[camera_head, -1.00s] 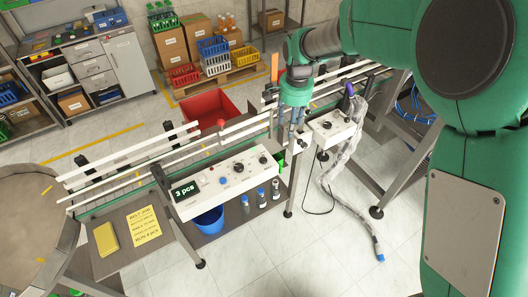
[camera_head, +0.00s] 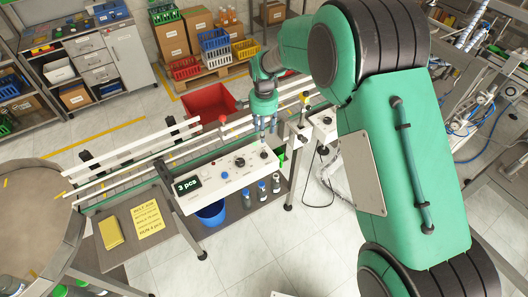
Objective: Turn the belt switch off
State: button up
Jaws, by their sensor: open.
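The white control box (camera_head: 212,190) with a green "3 pcs" display (camera_head: 187,186) stands at the front edge of the conveyor. Its sloped top carries a blue knob (camera_head: 225,175) and two black knobs, one in the middle (camera_head: 240,162) and one near the right end (camera_head: 264,155). The labels are too small to read, so I cannot tell which is the belt switch or its setting. My gripper (camera_head: 268,136) points down, open and empty, just above and behind the right end of the box. It appears apart from the knobs.
White guide rails (camera_head: 140,153) run along the conveyor behind the box. A red bin (camera_head: 208,101) stands behind it. A smaller white box (camera_head: 324,124) is to the right. Below are a blue bucket (camera_head: 211,213) and several bottles. A yellow note (camera_head: 148,219) lies left.

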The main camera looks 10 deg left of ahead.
aim_at(264, 153)
notch_tip(264, 153, down, 14)
jog(key=shift+r+p, duration=0.1)
jog(key=shift+p, duration=0.25)
dwell(0.5)
jog(key=shift+c, duration=0.5)
jog(key=c, duration=1)
